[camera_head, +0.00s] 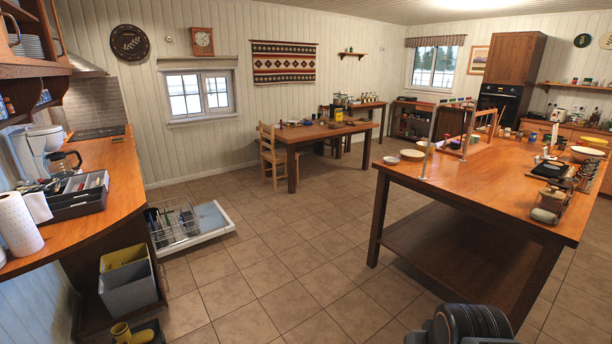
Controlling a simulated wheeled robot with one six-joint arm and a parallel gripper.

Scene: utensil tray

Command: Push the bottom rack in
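The dishwasher's bottom rack (172,222) is a grey wire basket at the left, low near the floor. It appears to be drawn out over the open dishwasher door (212,222), a white and grey panel lying flat just above the tiles. Dark items seem to sit in the rack, too small to tell apart. The dishwasher's inside is hidden under the left counter. A dark rounded part of my arm shows at the bottom right edge, far from the rack. My gripper's fingers are not in view.
The wooden left counter (125,185) stands above the rack, with a grey and yellow bin (128,285) in front of it. A large wooden island (425,185) stands at the right. A chair (268,150) and table are behind. The tiled floor (270,265) between is clear.

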